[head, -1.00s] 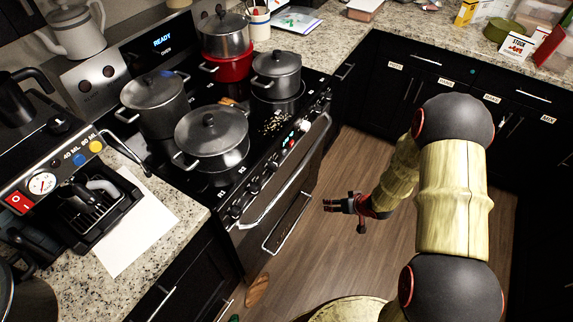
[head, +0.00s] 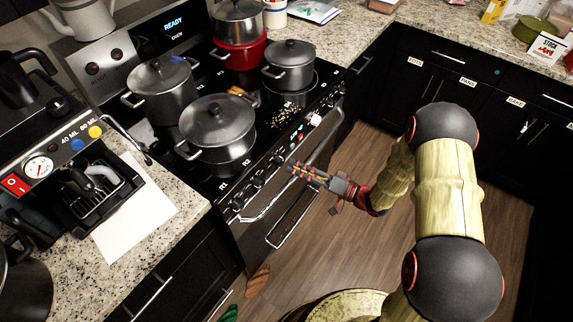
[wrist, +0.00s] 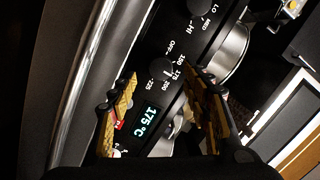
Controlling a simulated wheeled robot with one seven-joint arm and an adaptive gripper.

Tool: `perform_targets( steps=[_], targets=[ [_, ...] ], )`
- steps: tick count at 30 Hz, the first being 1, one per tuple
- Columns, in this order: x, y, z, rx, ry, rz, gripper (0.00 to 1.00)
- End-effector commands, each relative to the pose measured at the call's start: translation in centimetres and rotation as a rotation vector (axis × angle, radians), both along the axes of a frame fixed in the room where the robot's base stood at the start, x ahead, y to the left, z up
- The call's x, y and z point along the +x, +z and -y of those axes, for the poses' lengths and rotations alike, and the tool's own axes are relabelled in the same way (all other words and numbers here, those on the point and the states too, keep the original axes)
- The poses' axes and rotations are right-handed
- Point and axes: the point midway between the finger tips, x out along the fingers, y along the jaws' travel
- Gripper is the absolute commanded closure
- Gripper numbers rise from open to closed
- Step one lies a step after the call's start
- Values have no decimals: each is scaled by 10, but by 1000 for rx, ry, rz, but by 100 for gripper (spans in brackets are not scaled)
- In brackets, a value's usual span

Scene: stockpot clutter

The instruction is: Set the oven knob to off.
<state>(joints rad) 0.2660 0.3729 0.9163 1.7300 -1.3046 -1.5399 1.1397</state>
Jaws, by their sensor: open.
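The oven knob (wrist: 160,68) is a dark round knob on the black control panel in the wrist view. Printed marks beside it read OFF, 150, 175, 200 and 225. The display (wrist: 147,118) near it reads 175 °C. The knob's pointer is too dark to read. My gripper (head: 291,168) is open in front of the stove's control panel in the head view. In the wrist view its yellow-padded fingers (wrist: 160,98) are spread on either side of the display, with the knob ahead between them. No contact with the knob is visible.
The oven door handle (wrist: 92,75) runs along the left in the wrist view. Several pots, including a large grey one (head: 217,123), stand on the cooktop.

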Motion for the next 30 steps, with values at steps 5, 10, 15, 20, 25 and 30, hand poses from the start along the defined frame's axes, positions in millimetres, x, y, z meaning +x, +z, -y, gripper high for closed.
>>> perform_targets(
  steps=[5,10,15,20,25,30],
  targets=[
    [13,-2,-24,-2,3,2,52],
    [21,-1,-36,-2,-1,1,52],
    [23,0,-38,-3,-2,2,52],
    [23,0,-38,-3,-2,2,52],
    [23,0,-38,-3,-2,2,61],
    [23,0,-38,-3,-2,2,71]
  ],
)
